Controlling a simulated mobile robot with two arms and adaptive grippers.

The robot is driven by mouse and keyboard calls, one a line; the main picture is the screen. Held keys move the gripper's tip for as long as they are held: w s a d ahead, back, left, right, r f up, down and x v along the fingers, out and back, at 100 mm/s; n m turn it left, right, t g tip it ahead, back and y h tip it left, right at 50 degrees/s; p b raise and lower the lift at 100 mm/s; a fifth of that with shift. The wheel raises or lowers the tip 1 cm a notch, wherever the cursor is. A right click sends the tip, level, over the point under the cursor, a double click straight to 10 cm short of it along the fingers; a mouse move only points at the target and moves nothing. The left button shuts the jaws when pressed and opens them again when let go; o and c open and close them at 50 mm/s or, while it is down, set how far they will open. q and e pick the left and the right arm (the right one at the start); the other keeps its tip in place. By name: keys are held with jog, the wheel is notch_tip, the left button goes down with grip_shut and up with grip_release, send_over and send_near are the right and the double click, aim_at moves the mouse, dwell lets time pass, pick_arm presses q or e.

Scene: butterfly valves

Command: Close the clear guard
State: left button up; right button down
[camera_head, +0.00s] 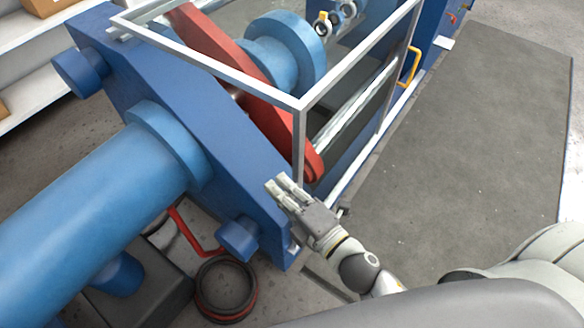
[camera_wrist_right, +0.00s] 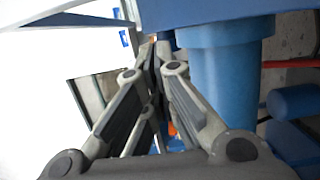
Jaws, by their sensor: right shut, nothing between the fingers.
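The clear guard (camera_head: 299,140) is a pale metal frame with see-through panels, at the top middle of the head view around a red valve part (camera_head: 255,112). A yellow handle (camera_head: 411,67) shows at its far right side. I cannot tell how far the guard stands open. My right gripper (camera_head: 283,187) is shut and empty, beside the blue plate's edge and just below the guard's near corner post in the picture; contact is not clear. In the right wrist view the fingers (camera_wrist_right: 156,50) meet at the tips beside a blue pipe. My left gripper is out of view.
A blue machine plate (camera_head: 235,165) and a thick blue pipe (camera_head: 90,205) fill the left. A red handle (camera_head: 190,236) and a black ring (camera_head: 225,287) lie low near the machine. A dark floor mat (camera_head: 480,130) on the right is clear.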

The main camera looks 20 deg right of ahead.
jog(key=shift+w+d+p, duration=0.25)
jog(key=shift+w+d, duration=0.4)
jog(key=shift+d, duration=0.15)
jog(key=shift+w+d+p, duration=0.2)
jog(key=shift+w+d, duration=0.4)
jog(key=shift+d, duration=0.2)
